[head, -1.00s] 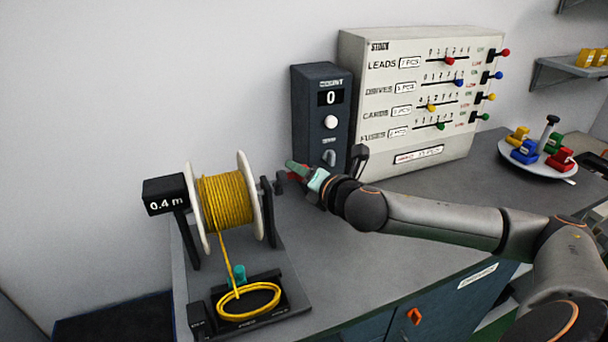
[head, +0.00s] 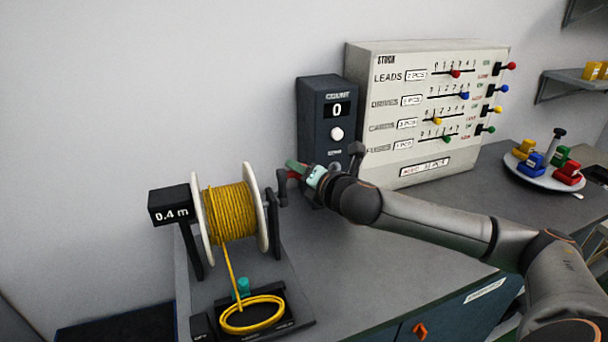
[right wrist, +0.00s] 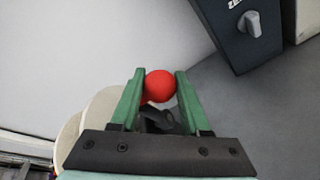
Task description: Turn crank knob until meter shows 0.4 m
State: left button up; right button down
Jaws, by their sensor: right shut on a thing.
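The cable spool (head: 230,212), wound with yellow cable between two white discs, stands on its stand at the left of the bench. The black meter (head: 171,204) beside it reads 0.4 m. The red crank knob (right wrist: 160,86) shows between the green fingers of my right gripper (right wrist: 158,90) in the right wrist view. My right gripper (head: 293,170) is shut on the knob at the spool's right side in the head view, where the fingers mostly hide the knob. The dark crank arm shows below the knob. My left gripper is not in view.
A dark counter box (head: 324,120) reading 0 stands just behind my right gripper. A cream panel (head: 430,115) with sliders stands right of it. A coil of yellow cable (head: 252,314) lies before the spool. A white plate (head: 541,180) with coloured pieces is at the right.

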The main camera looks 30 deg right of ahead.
jog(key=c, duration=0.6)
grip_release()
jog(key=shift+a+f, duration=0.2)
jog(key=shift+f, duration=0.3)
jog(key=o, duration=0.3)
jog(key=shift+r, duration=0.25)
jog(key=shift+d, duration=0.1)
jog(key=shift+s+r, duration=0.2)
jog(key=shift+s, duration=0.3)
jog(key=v, duration=1.1)
jog(key=shift+s, duration=0.15)
